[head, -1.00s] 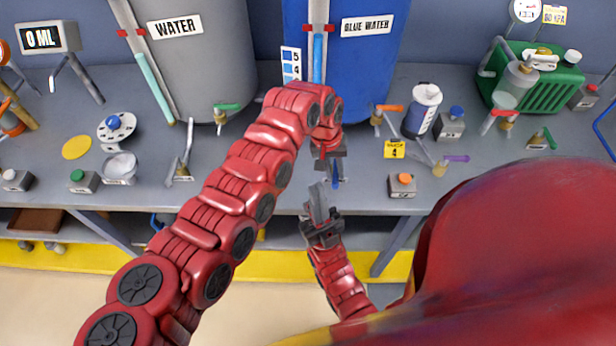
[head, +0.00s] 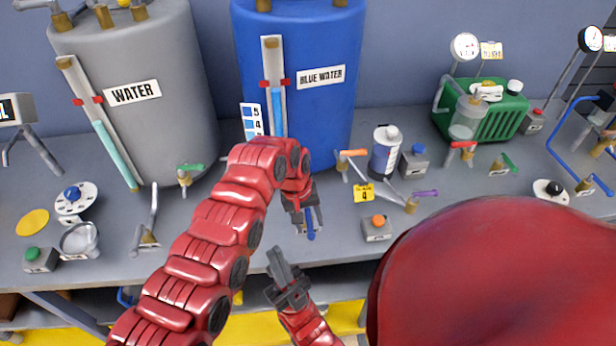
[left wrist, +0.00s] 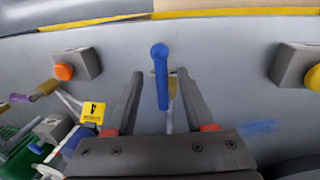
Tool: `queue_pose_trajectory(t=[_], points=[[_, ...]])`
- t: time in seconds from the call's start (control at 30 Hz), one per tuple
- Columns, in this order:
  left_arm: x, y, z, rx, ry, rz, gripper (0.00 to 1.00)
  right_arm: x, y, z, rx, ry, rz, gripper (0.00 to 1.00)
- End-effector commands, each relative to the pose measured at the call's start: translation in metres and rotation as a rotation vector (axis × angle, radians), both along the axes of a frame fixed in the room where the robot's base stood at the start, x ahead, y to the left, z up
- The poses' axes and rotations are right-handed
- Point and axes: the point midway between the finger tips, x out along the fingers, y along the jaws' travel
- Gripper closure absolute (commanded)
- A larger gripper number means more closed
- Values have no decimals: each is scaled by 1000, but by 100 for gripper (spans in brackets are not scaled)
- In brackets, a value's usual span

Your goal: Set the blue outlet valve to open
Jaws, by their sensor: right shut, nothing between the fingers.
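The blue outlet valve handle (head: 310,233) shows low in front of the blue water tank (head: 330,110), partly hidden by my left gripper (head: 306,215). In the left wrist view the blue handle (left wrist: 160,72) is a straight lever with a rounded end, pointing toward the bench's front edge. It lies between the two spread fingers of my left gripper (left wrist: 159,76), with a gap on each side. My right gripper (head: 277,265) is shut and empty, lower in the head view, near the bench's front edge.
An orange-button box (head: 377,228) and a yellow tag (head: 364,193) stand right of the blue valve. A green-handled valve (head: 188,172) and a grey lever (head: 150,220) are to the left, before the grey water tank (head: 150,110).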

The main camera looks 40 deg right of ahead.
Motion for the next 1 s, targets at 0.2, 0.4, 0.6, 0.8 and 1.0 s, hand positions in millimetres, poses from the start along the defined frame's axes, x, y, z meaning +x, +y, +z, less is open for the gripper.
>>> queue_pose_trajectory(t=[0.2, 0.4, 0.6, 0.8, 1.0], points=[[0, 0, 0, 1, 0, 0, 47, 0, 0, 0, 0, 0, 0, 100], [3, 3, 14, 1, 0, 1, 47, 0, 0, -6, 0, 0, 0, 100], [8, 11, 60, -3, -7, 2, 47, 0, 0, -19, 0, 0, 0, 100], [13, 20, 115, -3, -7, 0, 47, 0, 0, -29, 0, 0, 0, 100], [15, 27, 152, 3, -2, 0, 47, 0, 0, -33, 0, 0, 0, 100]])
